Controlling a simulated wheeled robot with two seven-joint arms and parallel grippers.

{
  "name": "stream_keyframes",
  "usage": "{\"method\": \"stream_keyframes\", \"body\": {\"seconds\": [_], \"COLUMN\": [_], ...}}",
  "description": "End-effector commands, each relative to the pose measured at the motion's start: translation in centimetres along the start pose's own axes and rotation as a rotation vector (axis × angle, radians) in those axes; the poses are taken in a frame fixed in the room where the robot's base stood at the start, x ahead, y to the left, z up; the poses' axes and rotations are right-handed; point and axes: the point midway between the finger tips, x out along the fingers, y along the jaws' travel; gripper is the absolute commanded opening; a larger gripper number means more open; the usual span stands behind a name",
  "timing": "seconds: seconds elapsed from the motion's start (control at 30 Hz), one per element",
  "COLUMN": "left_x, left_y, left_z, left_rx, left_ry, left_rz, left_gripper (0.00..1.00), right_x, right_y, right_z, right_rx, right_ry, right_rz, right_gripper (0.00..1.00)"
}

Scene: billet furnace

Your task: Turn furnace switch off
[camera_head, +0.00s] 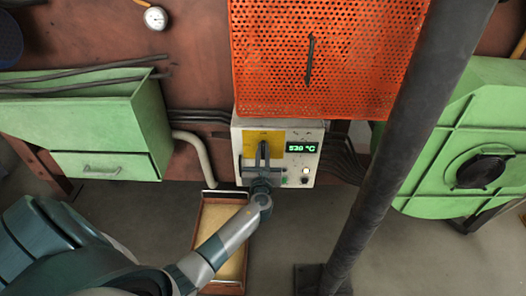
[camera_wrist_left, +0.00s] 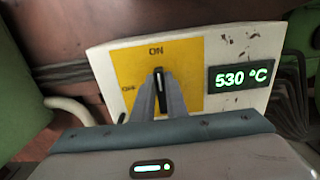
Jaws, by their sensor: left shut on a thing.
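The furnace switch is a black knob (camera_wrist_left: 158,76) on a yellow plate (camera_wrist_left: 190,65) of a whitish control box (camera_head: 311,168). In the left wrist view its white mark points up toward the ON label; another label, probably OFF, is at the plate's left. My left gripper (camera_head: 263,151) is shut on the knob, with its two grey fingers (camera_wrist_left: 159,92) on either side of it. In the head view the fingers hide the knob. A display (camera_wrist_left: 243,77) on the box reads 530 °C. My right gripper is not in view.
An orange perforated guard (camera_head: 365,55) is above the box. Green cabinets stand at left (camera_head: 75,125) and right (camera_head: 425,175). A dark pole (camera_head: 385,170) crosses the view right of the box. A shallow tray (camera_head: 239,199) lies on the floor below my arm.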

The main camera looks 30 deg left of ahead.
Motion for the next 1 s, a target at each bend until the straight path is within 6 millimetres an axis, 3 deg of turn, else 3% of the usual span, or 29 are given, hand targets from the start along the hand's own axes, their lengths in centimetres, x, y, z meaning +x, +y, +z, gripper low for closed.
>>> {"method": "stream_keyframes", "body": {"seconds": [0.37,0.87,1.0], "left_x": [-0.1,0.0,0.0], "left_y": [0.2,0.9,1.1], "left_z": [-0.2,-0.6,-0.8], "left_rx": [-0.086,-0.481,-0.615], "left_ry": [0.001,-0.001,-0.001], "left_rz": [0.0,0.001,0.0], "left_gripper": [0.0,0.0,0.0], "right_x": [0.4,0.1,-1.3], "right_y": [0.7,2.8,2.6], "right_z": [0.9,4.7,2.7], "right_rx": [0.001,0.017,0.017], "right_ry": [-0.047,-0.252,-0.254], "right_rz": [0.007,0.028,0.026], "right_gripper": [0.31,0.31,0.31]}}
